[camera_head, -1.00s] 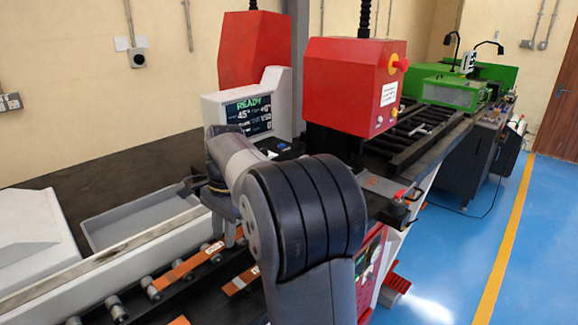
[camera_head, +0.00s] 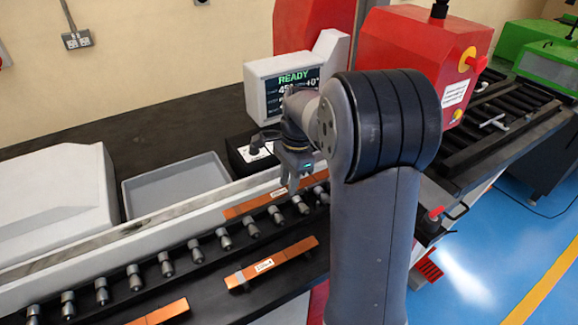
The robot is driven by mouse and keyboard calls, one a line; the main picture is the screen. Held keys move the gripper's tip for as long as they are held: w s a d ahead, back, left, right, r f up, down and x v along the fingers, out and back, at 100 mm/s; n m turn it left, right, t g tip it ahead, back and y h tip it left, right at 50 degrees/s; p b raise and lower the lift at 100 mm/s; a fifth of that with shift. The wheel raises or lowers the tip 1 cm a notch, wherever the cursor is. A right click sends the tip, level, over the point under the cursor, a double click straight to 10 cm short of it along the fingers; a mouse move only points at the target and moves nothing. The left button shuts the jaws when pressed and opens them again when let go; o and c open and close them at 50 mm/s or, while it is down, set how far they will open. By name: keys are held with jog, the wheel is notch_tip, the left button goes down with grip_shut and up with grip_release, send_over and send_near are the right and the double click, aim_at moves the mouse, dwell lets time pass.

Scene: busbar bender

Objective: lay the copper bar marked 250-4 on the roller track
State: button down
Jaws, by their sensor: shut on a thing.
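My gripper (camera_head: 293,180) points down at the far side of the roller track (camera_head: 195,250), shut on a copper bar (camera_head: 272,201). The bar runs along the track, close to the pale fence behind the rollers. Its white label shows, but I cannot read it surely. I cannot tell whether the bar touches the rollers. A second copper bar (camera_head: 288,253) lies on the dark surface in front of the rollers, with a label seeming to read 250-4. A third copper bar (camera_head: 165,314) lies at the bottom edge, partly cut off.
A grey tray (camera_head: 172,188) and a white housing (camera_head: 60,205) stand behind the fence. A display (camera_head: 290,82) reads READY. The red machine head (camera_head: 415,50) stands right of my gripper, behind my arm.

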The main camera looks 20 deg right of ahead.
jog(key=shift+r, duration=0.1)
notch_tip(320, 180, down, 7)
jog(key=b, duration=0.6)
jog(key=shift+r, duration=0.1)
jog(key=c, duration=1.1)
grip_release()
jog(key=shift+o, duration=0.2)
jog(key=r, duration=0.3)
jog(key=d+r, duration=0.1)
jog(key=r, duration=0.6)
jog(key=shift+w+d+r+b, duration=0.1)
jog(key=shift+d+r+b, duration=0.2)
jog(key=shift+r, duration=0.1)
